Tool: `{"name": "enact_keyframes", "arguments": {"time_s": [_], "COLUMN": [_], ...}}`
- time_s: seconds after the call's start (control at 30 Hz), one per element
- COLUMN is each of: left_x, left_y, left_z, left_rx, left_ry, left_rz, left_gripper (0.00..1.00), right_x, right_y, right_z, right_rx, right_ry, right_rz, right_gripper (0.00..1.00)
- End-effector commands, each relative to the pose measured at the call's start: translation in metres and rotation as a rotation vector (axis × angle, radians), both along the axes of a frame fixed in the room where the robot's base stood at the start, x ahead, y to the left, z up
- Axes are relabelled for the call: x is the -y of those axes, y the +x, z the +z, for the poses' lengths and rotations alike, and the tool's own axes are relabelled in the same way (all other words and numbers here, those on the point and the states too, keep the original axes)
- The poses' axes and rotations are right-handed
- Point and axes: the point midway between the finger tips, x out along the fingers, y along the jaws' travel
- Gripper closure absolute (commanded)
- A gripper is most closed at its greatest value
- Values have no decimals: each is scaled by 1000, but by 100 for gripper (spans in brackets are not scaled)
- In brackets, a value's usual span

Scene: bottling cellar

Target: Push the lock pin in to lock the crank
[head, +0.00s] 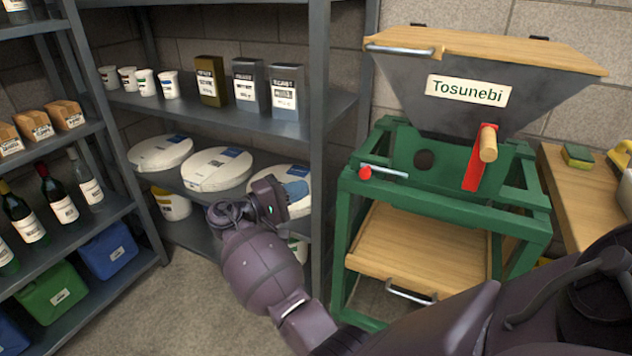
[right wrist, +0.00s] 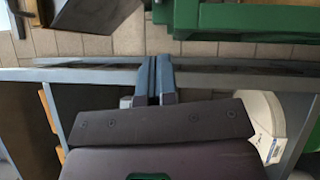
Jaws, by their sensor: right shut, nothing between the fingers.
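The lock pin (head: 387,172) is a thin metal rod with a red ball knob, at the left of the green mill frame (head: 345,215). My left gripper is out of view.
A grey hopper (head: 450,75) labelled Tosunebi tops the mill. A grey shelf post (head: 318,150) stands close to my right gripper. Shelves hold tins, white round packs (head: 218,168) and bottles. A wooden table (head: 570,190) is at the right.

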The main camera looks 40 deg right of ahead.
Motion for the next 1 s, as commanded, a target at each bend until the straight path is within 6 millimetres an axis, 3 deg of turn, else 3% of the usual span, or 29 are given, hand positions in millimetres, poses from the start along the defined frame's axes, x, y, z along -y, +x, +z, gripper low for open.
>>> {"name": "enact_keyframes", "arguments": {"time_s": [0.2,0.8,0.93,1.0], "left_x": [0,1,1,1], "left_y": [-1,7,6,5], "left_z": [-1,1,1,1], "left_rx": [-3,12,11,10], "left_ry": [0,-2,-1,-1], "left_rz": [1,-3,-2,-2], "left_gripper": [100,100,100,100], "right_x": [-14,-15,-9,-2], "right_y": [4,3,-7,-19], "right_z": [-1,-2,-16,-33], "right_rx": [0,0,-3,-4], "right_ry": [-1,0,22,53], "right_rz": [0,0,7,16], "right_gripper": [100,100,100,100]}}
